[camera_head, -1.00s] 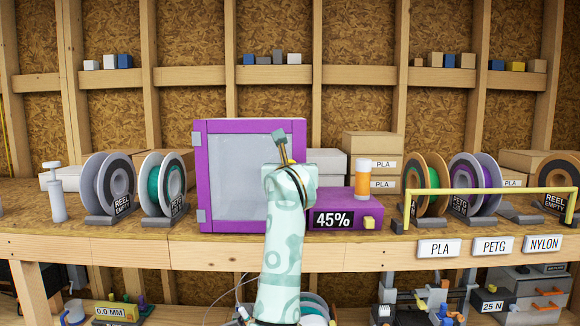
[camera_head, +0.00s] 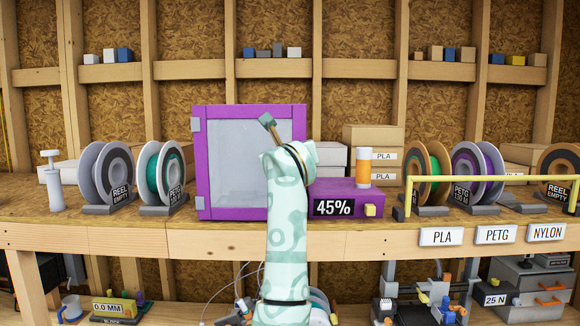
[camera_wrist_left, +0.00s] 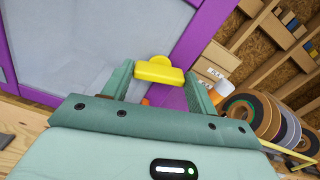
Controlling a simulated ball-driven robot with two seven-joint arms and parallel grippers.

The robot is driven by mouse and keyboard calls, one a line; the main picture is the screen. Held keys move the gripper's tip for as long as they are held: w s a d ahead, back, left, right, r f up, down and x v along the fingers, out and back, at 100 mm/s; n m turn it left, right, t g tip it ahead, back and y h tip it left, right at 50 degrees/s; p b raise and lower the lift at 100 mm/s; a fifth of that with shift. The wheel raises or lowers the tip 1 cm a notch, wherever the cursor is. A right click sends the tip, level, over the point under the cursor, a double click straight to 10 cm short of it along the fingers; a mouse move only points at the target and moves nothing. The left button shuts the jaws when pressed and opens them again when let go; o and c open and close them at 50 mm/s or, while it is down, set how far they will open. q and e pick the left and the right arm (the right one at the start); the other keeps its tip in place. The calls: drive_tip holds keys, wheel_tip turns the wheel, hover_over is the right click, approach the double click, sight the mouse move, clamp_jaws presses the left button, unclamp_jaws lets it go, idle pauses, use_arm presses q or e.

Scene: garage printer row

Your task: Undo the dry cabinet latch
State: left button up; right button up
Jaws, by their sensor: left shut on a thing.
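The dry cabinet (camera_head: 212,208) is a purple box with a pale grey front panel, and its door looks closed. In the left wrist view its purple frame (camera_wrist_left: 205,38) runs beside a yellow latch (camera_wrist_left: 158,70) with a rounded top. My left gripper (camera_wrist_left: 158,82) has a finger on each side of the latch and is shut on it. In the head view my pale green left arm hides the latch and most of the gripper in front of the cabinet's right edge. My right gripper is in neither view.
Right of the cabinet, a purple unit (camera_head: 340,196) reads 45% and bears an orange-and-white canister (camera_head: 363,168). Reels of filament (camera_head: 160,178) stand on both sides. A yellow rail (camera_head: 490,181) crosses the bench (camera_head: 210,238) at right. Boxes (camera_head: 373,136) are stacked behind.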

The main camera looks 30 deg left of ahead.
use_arm(q)
drive_tip(key=shift+a+f+n+b, duration=0.1)
drive_tip(key=shift+n+b, duration=2.55)
drive_tip(key=shift+n, duration=1.05)
drive_tip(key=shift+f+n+b, duration=0.1)
drive_tip(key=shift+n+b, duration=2.55)
drive_tip(key=shift+n, duration=1.05)
drive_tip(key=o, duration=1)
drive_tip(key=shift+s, duration=0.15)
drive_tip(key=b+v, duration=0.6)
drive_tip(key=v, duration=1)
